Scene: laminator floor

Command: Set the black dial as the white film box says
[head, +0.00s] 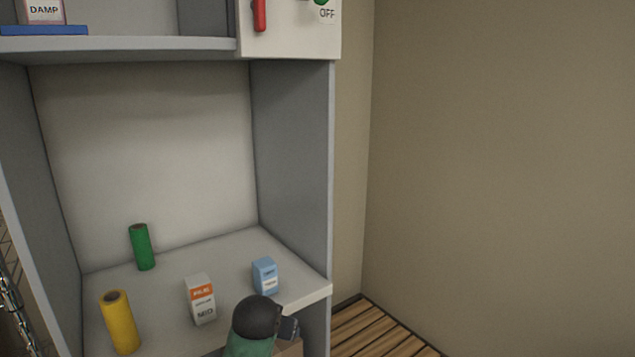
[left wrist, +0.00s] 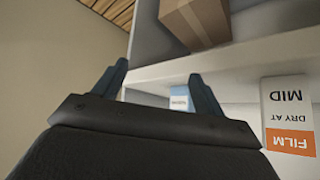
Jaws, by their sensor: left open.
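The white film box (head: 201,300) stands upright on the middle shelf in the head view. It has an orange band and reads "MID" at the bottom. In the left wrist view the film box (left wrist: 288,115) appears upside down at the right and reads "FILM", "DRY AT", "MID". My left gripper (left wrist: 158,85) is open with nothing between its dark blue fingers. In the head view my left gripper (head: 288,328) is partly hidden at the shelf's front edge, right of the film box. The black dial is not visible in either view. My right gripper is not in view.
A blue-white box (head: 265,276), a green roll (head: 142,247) and a yellow roll (head: 120,322) stand on the same shelf. A white panel (head: 287,42) above carries a red lever (head: 259,14) and an "OFF" label. A brown box (left wrist: 195,22) sits below the shelf.

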